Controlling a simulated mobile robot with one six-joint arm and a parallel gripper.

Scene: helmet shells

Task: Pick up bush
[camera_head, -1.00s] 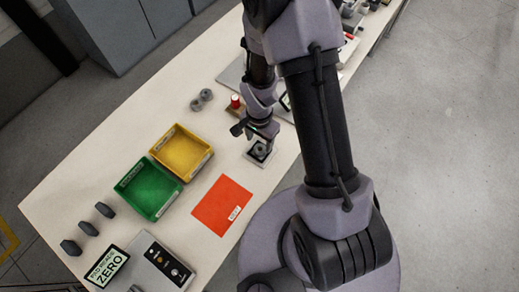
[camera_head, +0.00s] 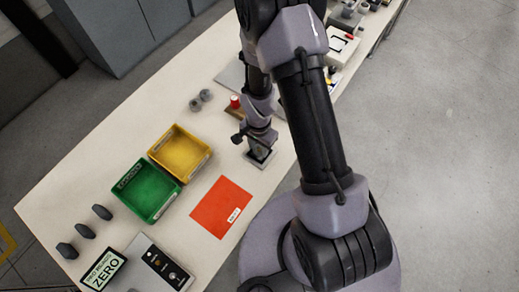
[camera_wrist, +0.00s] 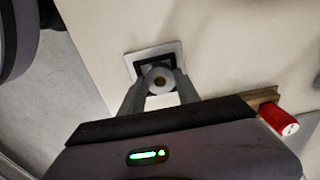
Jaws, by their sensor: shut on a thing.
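The bush (camera_wrist: 160,79) is a grey round part with a hole in its centre. In the wrist view it sits between the two fingertips of my gripper (camera_wrist: 158,86), which is shut on it. Under it is a small white square plate with a dark inner frame (camera_wrist: 141,55), on the table. I cannot tell whether the bush touches the plate. In the head view my gripper (camera_head: 260,149) is down at the plate (camera_head: 262,163) and mostly hides the bush.
A red-topped part (camera_head: 235,102) stands close behind my gripper; it also shows in the wrist view (camera_wrist: 278,120). Yellow (camera_head: 207,158) and green (camera_head: 177,197) bins and an orange mat (camera_head: 205,207) lie to the left. Two grey parts (camera_head: 206,95) stand farther back.

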